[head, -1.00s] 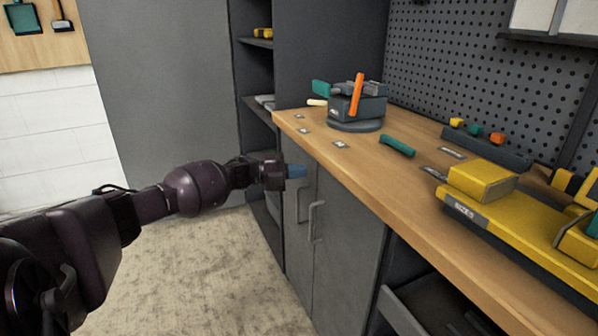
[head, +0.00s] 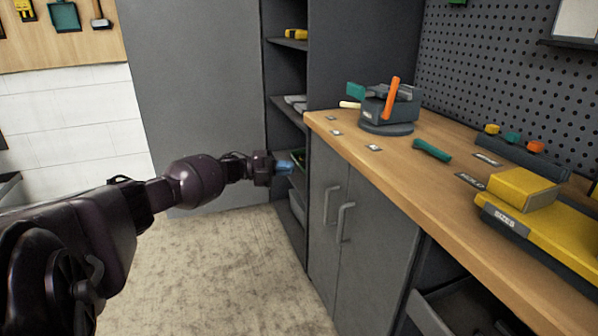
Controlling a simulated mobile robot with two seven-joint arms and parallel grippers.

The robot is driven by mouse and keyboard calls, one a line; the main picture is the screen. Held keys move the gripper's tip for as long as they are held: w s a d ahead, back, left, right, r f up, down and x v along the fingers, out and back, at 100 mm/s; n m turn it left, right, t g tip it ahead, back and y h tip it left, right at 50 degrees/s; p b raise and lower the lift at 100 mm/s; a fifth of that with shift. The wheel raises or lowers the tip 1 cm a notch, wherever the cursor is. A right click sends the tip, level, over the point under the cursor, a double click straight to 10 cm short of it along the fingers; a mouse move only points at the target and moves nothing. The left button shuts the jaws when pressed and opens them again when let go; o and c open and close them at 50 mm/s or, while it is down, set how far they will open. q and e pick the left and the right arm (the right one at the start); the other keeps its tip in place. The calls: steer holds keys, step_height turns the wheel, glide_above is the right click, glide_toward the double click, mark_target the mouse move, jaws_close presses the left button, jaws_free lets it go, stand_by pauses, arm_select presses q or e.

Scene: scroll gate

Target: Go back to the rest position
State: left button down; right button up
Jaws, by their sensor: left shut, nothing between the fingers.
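My left gripper (head: 287,166) reaches in from the left on my dark arm. It is shut and empty, with its blue fingertips together in the air. It is in front of the open shelf unit and left of the grey cabinet doors (head: 346,250), apart from the bench as far as I can see. My right gripper is not in view.
The wooden workbench (head: 420,180) runs along the right. On it are a grey vise-like tool (head: 388,112) with an orange handle, a green handle (head: 432,150) and a yellow case (head: 521,190). Open shelves (head: 288,72) stand behind my gripper. The floor (head: 215,260) below is clear.

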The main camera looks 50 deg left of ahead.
arm_select(q)
steer(key=shift+s+a, duration=0.15)
steer(key=shift+a, duration=0.15)
